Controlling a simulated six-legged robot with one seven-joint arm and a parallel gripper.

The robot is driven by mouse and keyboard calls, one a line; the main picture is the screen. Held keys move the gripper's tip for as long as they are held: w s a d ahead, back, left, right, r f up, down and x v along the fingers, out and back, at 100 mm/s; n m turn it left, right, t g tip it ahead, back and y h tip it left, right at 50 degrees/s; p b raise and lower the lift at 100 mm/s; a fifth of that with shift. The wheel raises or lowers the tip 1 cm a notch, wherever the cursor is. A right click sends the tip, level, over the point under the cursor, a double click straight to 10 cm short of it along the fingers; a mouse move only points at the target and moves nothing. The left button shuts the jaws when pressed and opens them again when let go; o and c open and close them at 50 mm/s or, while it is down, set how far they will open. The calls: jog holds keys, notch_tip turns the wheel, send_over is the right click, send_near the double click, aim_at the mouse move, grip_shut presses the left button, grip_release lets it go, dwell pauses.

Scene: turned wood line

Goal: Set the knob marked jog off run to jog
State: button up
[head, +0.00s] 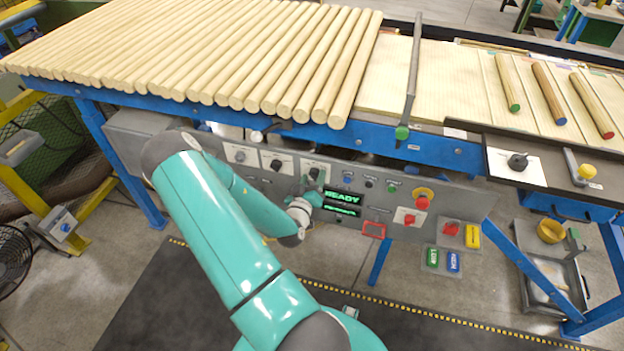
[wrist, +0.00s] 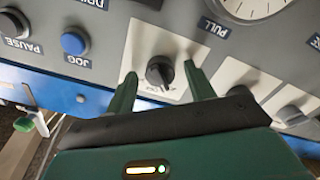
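A black rotary knob (wrist: 159,71) sits on a white plate in the wrist view, which shows the panel upside down. The small lettering around it is too blurred to read in full, and its setting cannot be told. My gripper (wrist: 160,74) is open, with one green finger on each side of the knob and a gap showing on both sides. In the head view, my gripper (head: 311,187) is at the control panel, in front of a knob (head: 315,173) just above and left of the READY display; it partly hides that area.
A blue button (wrist: 74,43) labelled JOG and a PAUSE button (wrist: 12,22) are close by. Other knobs (head: 277,164) are on the grey panel (head: 455,203). A red emergency button (head: 422,203) is to the right. Wooden rods (head: 215,50) lie above the panel.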

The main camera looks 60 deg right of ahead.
jog(key=s+a, duration=0.2)
jog(key=a, duration=1.1)
jog(key=shift+a, duration=0.3)
